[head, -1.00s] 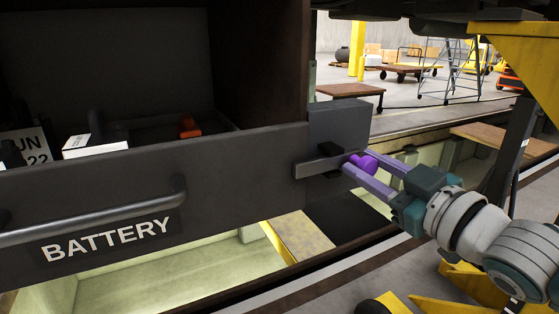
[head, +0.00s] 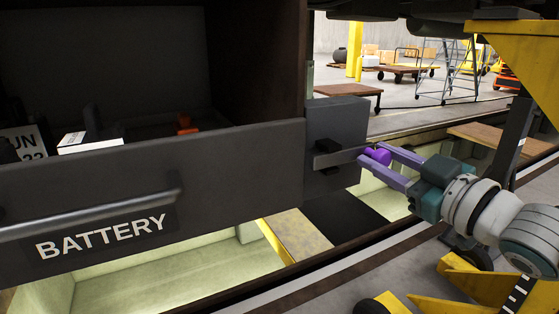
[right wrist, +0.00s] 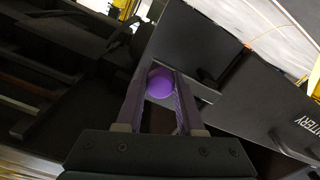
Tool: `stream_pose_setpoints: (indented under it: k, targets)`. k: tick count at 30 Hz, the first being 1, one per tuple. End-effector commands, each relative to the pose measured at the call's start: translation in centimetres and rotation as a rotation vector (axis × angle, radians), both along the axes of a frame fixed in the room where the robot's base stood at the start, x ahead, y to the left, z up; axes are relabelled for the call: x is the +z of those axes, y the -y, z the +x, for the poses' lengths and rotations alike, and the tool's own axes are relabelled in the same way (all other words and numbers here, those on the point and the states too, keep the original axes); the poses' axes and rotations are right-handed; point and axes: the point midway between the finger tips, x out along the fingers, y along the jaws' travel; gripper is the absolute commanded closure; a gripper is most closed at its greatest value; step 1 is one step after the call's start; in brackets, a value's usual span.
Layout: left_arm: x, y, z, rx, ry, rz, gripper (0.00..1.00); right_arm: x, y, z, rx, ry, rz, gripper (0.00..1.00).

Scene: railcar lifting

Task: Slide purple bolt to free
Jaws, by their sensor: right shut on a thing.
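The purple bolt knob (head: 377,155) sits at the right end of a dark sliding bar (head: 335,158), in front of a grey block (head: 336,118) beside the battery drawer (head: 240,165). The bar's left end lies on the block, just right of the drawer front's edge. My right gripper (head: 375,156) is shut on the knob, with one finger on either side. In the right wrist view the round purple knob (right wrist: 160,84) shows between the two dark fingers (right wrist: 163,78). My left gripper is not in view.
The drawer front carries a long handle (head: 90,212) and a BATTERY label (head: 100,236). A lit pit (head: 150,275) lies below. A yellow bracket (head: 520,60) hangs at the upper right. Carts (head: 405,72) stand far behind.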

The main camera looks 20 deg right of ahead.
Motion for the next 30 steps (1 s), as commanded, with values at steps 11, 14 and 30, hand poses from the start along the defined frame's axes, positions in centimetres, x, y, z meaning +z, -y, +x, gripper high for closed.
stream_pose_setpoints:
  k: [11, 14, 30]
  targets:
    - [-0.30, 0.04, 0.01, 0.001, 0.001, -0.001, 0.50, -0.08, 1.74, 0.07, -0.008, -0.006, -0.002, 1.00]
    - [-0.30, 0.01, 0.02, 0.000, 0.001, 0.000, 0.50, -0.10, 1.77, 0.08, -0.009, -0.007, -0.002, 0.57]
    - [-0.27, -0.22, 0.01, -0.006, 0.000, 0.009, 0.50, -0.05, 1.59, -0.28, -0.004, -0.004, 0.000, 0.33]
